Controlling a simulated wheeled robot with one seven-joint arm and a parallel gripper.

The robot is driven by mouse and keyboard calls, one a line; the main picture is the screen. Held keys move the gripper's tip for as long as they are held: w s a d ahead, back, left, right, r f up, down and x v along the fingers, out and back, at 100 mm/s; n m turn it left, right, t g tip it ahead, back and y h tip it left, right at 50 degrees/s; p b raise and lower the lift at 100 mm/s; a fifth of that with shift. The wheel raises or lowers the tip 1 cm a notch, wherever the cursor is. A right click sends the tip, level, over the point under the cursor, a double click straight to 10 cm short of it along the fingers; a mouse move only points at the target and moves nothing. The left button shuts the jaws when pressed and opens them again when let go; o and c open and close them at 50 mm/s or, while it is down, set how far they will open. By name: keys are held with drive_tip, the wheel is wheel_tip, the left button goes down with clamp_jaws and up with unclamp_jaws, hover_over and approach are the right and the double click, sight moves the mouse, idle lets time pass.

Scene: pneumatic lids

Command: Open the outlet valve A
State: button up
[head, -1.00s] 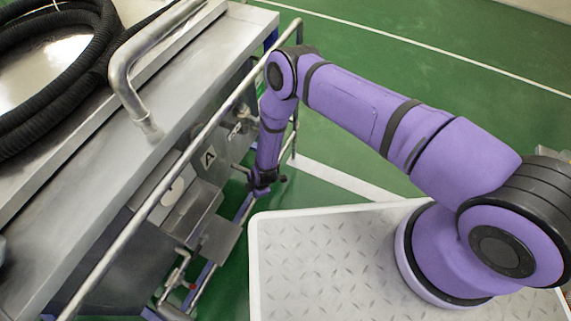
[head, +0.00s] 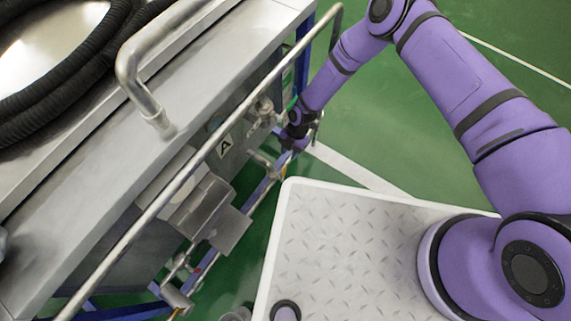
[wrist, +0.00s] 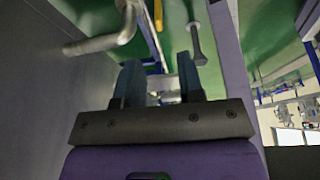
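A black letter A on a white label (head: 224,146) marks the side of the steel machine. A metal pipe fitting (head: 263,108) sticks out to the right of the label; I cannot clearly tell which part is the outlet valve A handle. My gripper (head: 296,140) is low beside the machine, right of the label, and its fingertips are hard to make out there. In the wrist view my gripper (wrist: 159,82) has its two fingers apart with nothing held between them. A bent metal pipe (wrist: 105,42) is left of the fingers, and a metal rod with a flat head (wrist: 195,35) lies beyond them.
A metal handrail (head: 190,170) runs along the machine's side, close to my arm. A second pipe valve (head: 180,268) is lower down at the front. A black hose (head: 80,65) lies on the machine top. Green floor (head: 350,105) is open beyond my arm.

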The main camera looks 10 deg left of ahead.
sight(285, 167)
drive_tip(key=x, duration=0.9)
drive_tip(key=shift+s+f, duration=0.1)
drive_tip(key=shift+f, duration=0.25)
drive_tip(key=shift+c, duration=0.2)
clamp_jaws()
